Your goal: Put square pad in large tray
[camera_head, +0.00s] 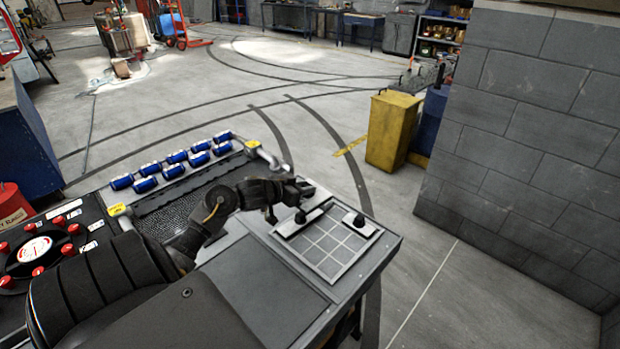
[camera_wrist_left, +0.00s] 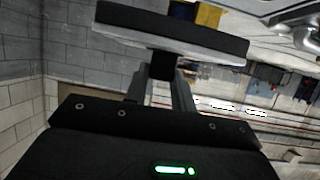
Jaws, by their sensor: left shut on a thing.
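My left gripper (camera_head: 290,190) is over the near right part of the worktop, by the far left edge of a light grey gridded panel (camera_head: 330,250). In the left wrist view its fingers (camera_wrist_left: 162,92) are shut on a short black post. The post joins a flat black piece (camera_wrist_left: 172,28) with a pale grey edge, seen nearly edge-on. That view does not show whether its outline is square. In the head view I cannot separate the held piece from the gripper. I cannot tell which part is the large tray. My right gripper is not in view.
Two black knobs stand on the gridded panel, on its left (camera_head: 301,217) and right (camera_head: 359,220). Several blue cylinders (camera_head: 172,162) line the worktop's back, behind a dark textured recess. Red knobs (camera_head: 38,250) sit at left. A yellow bin (camera_head: 392,130) stands beyond on the floor, beside a block wall (camera_head: 540,130).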

